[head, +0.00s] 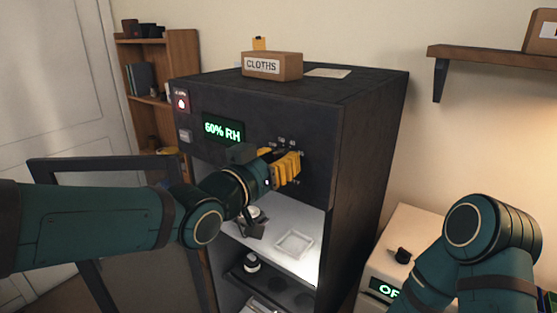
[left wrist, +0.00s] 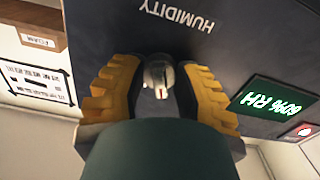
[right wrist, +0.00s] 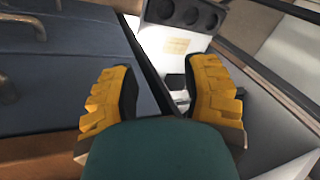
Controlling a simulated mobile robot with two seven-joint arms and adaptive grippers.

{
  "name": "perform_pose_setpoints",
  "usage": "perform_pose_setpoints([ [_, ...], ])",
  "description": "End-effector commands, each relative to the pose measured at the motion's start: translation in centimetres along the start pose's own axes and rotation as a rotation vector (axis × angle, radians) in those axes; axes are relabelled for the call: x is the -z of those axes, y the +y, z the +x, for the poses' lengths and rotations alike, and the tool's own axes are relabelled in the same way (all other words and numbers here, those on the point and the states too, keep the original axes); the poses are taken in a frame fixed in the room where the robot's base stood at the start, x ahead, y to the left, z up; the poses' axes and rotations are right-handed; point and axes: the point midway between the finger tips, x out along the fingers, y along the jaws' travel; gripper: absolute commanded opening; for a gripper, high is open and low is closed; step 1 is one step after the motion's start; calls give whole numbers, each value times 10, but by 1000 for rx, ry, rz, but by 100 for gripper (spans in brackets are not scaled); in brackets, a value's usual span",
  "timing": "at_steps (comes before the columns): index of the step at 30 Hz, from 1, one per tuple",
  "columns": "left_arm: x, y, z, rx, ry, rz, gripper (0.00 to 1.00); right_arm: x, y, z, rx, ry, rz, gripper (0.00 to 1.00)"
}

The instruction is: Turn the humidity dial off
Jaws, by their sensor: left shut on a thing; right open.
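The humidity dial (left wrist: 158,74) is a small grey knob with a pale mark, below the printed word HUMIDITY, which appears upside down in the left wrist view. My left gripper (head: 280,168) is at the dark cabinet's front panel, its yellow fingers shut on the dial from both sides. In the head view the fingers largely hide the dial. The green display (head: 223,130) reads 60% RH; it also shows in the left wrist view (left wrist: 271,104). My right gripper (right wrist: 160,78) is open with nothing between its fingers, away from the dial.
The cabinet's open door (head: 85,163) stands at the left. Lit shelves inside hold a clear tray (head: 293,244) and lens parts. A CLOTHS box (head: 271,66) sits on top. A white unit (head: 408,225) with a black knob stands at lower right, below a wall shelf (head: 490,54).

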Motion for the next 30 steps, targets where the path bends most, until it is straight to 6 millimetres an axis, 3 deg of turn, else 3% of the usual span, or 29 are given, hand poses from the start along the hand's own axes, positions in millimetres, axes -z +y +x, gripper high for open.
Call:
perform_pose_setpoints([
  [8, -1, -1, 0, 0, 5, -99, 0, -4, 4, 12, 0, -6, -2, 47],
  [18, -1, -1, 0, 0, 5, -373, 0, -14, 11, 30, 2, -26, -7, 47],
  [30, 1, 0, 0, -1, 4, -667, 0, -18, 14, 36, 3, -34, -10, 47],
])
